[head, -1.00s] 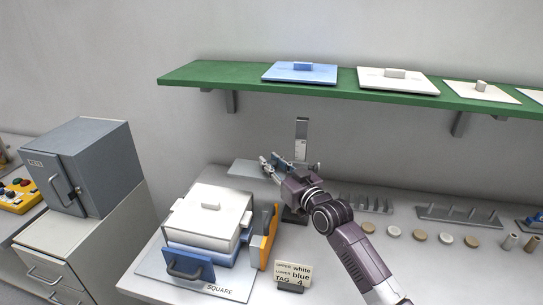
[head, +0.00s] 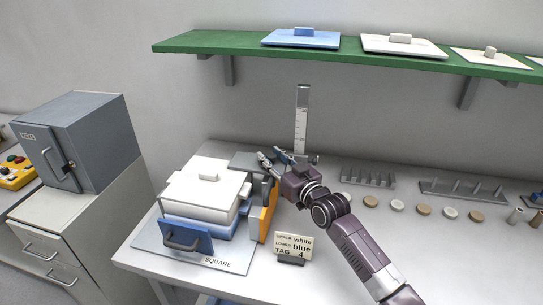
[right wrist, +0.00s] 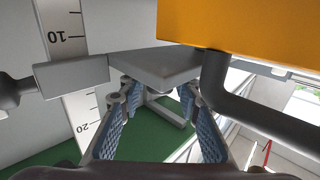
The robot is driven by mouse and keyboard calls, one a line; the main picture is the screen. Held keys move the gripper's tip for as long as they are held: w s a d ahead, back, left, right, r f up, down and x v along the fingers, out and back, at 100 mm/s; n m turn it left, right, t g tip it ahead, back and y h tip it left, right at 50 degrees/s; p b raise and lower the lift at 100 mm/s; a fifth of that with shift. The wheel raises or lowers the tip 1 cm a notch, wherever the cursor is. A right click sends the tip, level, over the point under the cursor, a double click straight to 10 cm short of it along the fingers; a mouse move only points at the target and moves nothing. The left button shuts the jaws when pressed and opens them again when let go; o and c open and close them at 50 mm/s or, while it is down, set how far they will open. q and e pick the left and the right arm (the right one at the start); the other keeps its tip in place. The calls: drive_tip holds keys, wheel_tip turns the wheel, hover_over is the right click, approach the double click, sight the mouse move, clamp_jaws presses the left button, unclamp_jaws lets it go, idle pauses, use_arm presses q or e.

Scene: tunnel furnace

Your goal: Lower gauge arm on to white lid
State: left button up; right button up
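The white lid (head: 188,188), with a small white handle block, lies on top of the stacked box at the front left. The gauge's upright ruler (head: 302,118) stands behind it at the back of the table. Its flat grey arm (head: 252,160) reaches left near the lid's back right edge; I cannot tell whether they touch. In the right wrist view the arm (right wrist: 165,64) lies just beyond my fingertips. My right gripper (head: 271,157) is at the gauge arm; its fingers (right wrist: 157,93) are apart, and contact is unclear. My left gripper is out of view.
A tag sign (head: 293,245) stands to the right. A green shelf (head: 215,42) with lids hangs above. Grey racks (head: 368,176) and small discs lie right of my arm.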

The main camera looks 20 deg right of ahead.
drive_tip(key=shift+o, duration=0.6)
drive_tip(key=shift+r, duration=0.15)
drive_tip(key=s+d, duration=0.2)
drive_tip(key=s, duration=1)
drive_tip(key=shift+w, duration=0.1)
